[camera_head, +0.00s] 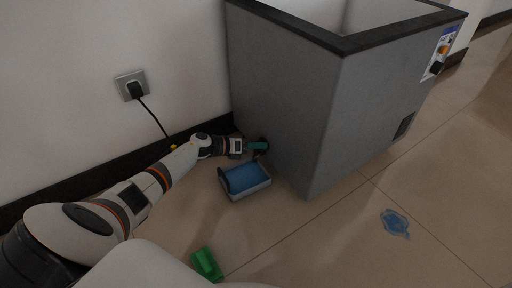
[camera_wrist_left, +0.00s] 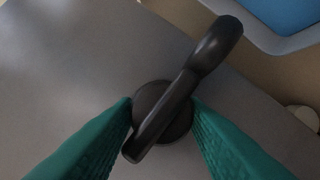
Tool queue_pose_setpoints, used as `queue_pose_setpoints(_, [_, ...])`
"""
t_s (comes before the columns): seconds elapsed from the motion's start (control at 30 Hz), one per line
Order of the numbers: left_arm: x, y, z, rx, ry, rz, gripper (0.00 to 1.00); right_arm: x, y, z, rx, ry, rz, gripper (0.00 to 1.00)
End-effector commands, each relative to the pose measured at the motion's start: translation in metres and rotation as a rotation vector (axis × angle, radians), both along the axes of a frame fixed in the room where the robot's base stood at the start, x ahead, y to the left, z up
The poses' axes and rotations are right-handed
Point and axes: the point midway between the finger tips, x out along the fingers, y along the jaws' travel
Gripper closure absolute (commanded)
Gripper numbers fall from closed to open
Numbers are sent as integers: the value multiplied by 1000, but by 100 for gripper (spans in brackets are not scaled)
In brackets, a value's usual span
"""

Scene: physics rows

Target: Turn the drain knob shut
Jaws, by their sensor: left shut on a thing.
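The drain knob (camera_wrist_left: 187,88) is a dark lever on a round hub, on the grey side wall of the chest freezer (camera_head: 281,90). In the left wrist view its handle runs slantwise from lower left to upper right. My left gripper (camera_wrist_left: 161,112) has its green fingers on both sides of the hub and is shut on the knob. In the head view my left gripper (camera_head: 258,146) reaches the freezer's lower left side and mostly hides the knob. My right gripper does not show.
A tray with blue inside (camera_head: 222,184) sits on the floor just below the knob. A green object (camera_head: 206,264) lies near the front. A plug (camera_head: 133,90) with a black cord is in the wall socket.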

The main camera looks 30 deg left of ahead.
Motion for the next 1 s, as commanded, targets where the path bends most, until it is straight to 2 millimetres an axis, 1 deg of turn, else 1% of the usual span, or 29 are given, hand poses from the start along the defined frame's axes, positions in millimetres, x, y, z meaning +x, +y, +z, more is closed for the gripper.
queue_pose_setpoints(0.03, [0, 5, -3, -20, 14, 10, 85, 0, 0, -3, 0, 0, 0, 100])
queue_pose_setpoints(0.3, [0, 6, -2, -99, 47, 13, 83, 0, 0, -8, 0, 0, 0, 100])
queue_pose_setpoints(0.8, [1, 8, -1, -116, 53, 18, 83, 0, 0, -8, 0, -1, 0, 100])
queue_pose_setpoints(0.83, [1, 9, -1, -116, 53, 18, 58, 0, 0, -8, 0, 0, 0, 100])
queue_pose_setpoints(0.93, [1, 8, -1, -116, 51, 16, 42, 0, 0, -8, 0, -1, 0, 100])
queue_pose_setpoints(1.0, [1, 6, -1, -117, 52, 13, 42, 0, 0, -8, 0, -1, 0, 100])
